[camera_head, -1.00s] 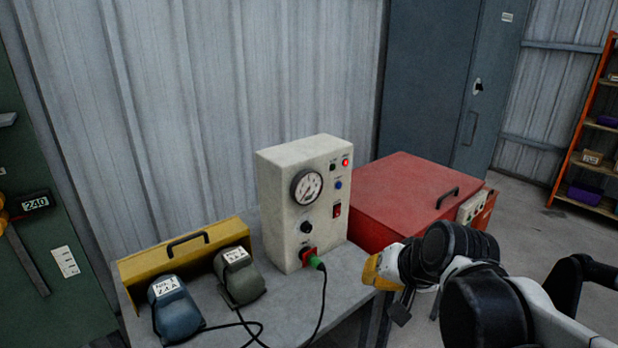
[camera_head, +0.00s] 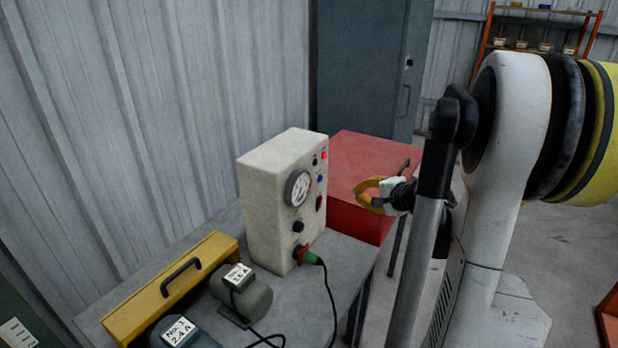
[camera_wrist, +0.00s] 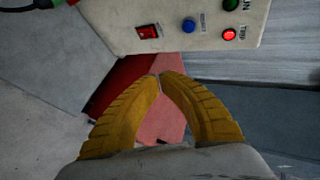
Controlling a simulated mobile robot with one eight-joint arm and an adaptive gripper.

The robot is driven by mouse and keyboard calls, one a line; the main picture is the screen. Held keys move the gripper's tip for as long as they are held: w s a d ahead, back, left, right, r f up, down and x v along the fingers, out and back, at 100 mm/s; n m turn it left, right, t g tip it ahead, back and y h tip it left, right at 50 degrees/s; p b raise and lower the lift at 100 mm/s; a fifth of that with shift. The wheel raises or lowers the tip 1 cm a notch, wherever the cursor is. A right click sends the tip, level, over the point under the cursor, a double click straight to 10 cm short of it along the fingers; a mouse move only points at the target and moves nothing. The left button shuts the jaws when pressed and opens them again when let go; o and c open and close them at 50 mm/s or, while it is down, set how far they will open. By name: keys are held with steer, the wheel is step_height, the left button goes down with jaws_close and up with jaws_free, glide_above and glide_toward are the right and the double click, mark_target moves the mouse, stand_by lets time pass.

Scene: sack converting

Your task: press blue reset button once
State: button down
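The blue reset button (camera_head: 320,178) is a small round cap on the front of the cream control box (camera_head: 262,205). In the wrist view the blue button (camera_wrist: 189,25) is near the top, beyond and slightly right of my fingertips, with a label next to it. My gripper (camera_head: 364,193) has yellow curved fingers and hangs to the right of the box front, apart from it. In the wrist view the fingertips of my gripper (camera_wrist: 157,75) meet, with nothing between them. The TRIP lamp (camera_wrist: 228,35) glows red; the RUN lamp (camera_wrist: 230,4) is dark.
A red rocker switch (camera_wrist: 148,32) sits beside the blue button. A green plug (camera_head: 310,257) with a black cable is low on the box. A red cabinet (camera_head: 362,160) stands behind my gripper. Two motors and a yellow case (camera_head: 170,285) occupy the table's left.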

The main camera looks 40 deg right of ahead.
glide_toward(321, 183)
steer(key=shift+d+f+x, duration=0.1)
steer(key=shift+d+x, duration=0.05)
steer(key=shift+x, duration=0.75)
steer(key=shift+d+f+x, duration=0.1)
steer(key=shift+d+x, duration=0.05)
steer(key=shift+x, duration=0.75)
steer(key=shift+d+f+x, duration=0.1)
steer(key=shift+d+x, duration=0.1)
steer(key=shift+x, duration=0.7)
steer(key=shift+s, duration=0.1)
steer(key=shift+w+a, duration=0.2)
steer(key=shift+w, duration=0.15)
steer(key=shift+w+a, duration=0.15)
steer(key=shift+w, duration=0.25)
steer(key=shift+s, duration=0.15)
stand_by(0.3)
steer(key=shift+s+d, duration=0.35)
steer(key=shift+s, duration=0.3)
